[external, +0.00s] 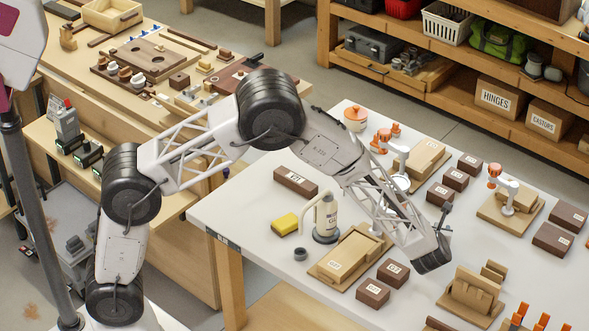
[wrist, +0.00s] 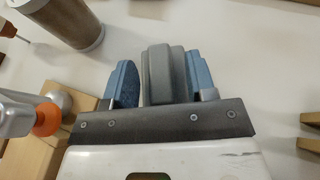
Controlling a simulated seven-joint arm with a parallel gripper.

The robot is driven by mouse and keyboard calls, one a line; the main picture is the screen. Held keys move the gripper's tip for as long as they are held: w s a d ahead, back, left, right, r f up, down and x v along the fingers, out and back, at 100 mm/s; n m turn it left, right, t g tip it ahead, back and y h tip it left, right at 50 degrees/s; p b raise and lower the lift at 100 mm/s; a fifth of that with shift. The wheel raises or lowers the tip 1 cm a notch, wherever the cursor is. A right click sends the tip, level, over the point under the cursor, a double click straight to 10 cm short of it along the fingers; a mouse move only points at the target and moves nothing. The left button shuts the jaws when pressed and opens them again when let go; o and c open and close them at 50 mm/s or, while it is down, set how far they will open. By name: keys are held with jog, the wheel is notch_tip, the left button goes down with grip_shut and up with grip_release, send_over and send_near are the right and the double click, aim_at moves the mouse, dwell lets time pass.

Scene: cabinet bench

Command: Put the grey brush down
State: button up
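In the wrist view the grey brush (wrist: 163,75) stands between the two blue finger pads of my gripper (wrist: 160,88). The right pad lies against it and the left pad is close to its side, so the gripper appears shut on it. Only a stepped grey block of the brush shows; any bristles are hidden. In the external view my gripper (external: 433,260) is low over the white table (external: 255,213), right of a wooden toggle-clamp fixture. The brush cannot be made out clearly there, and I cannot tell whether it touches the table.
Dark labelled blocks (external: 373,292) lie left of my gripper. A wooden stand (external: 470,292) is just right of it. Bare table shows around the brush.

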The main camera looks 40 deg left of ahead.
jog(key=shift+r, duration=0.1)
jog(key=shift+s+r, duration=0.1)
jog(key=v, duration=1.1)
jog(key=shift+s+d+r, duration=0.15)
jog(key=shift+s+d, duration=0.1)
dwell(0.5)
jog(key=s+a+r+n+g+y, duration=0.15)
jog(key=a+r+n, duration=0.3)
jog(key=a, duration=0.45)
jog(key=s+a+r+n+g, duration=0.1)
jog(key=a+r+n+g, duration=0.3)
jog(key=a, duration=0.5)
jog(key=s+a+r+n+g+y, duration=0.1)
jog(key=s+a+r+n, duration=0.15)
jog(key=a+r, duration=0.5)
jog(key=s+a+r+n+g+h, duration=0.1)
jog(key=s+a+r+n+g, duration=0.1)
jog(key=s+a+n, duration=0.45)
jog(key=s+a+r+n+g+h, duration=0.1)
jog(key=s+a+r+n, duration=0.25)
jog(key=a, duration=0.65)
jog(key=s+a+r+n+h, duration=0.1)
jog(key=s+a+n, duration=0.3)
jog(key=s, duration=0.6)
jog(key=s+a+r+n+h, duration=0.1)
jog(key=s+a+n+h, duration=0.3)
jog(key=s, duration=0.7)
jog(key=shift+s+n+h, duration=0.25)
jog(key=shift+n+h, duration=0.1)
jog(key=shift+n, duration=0.85)
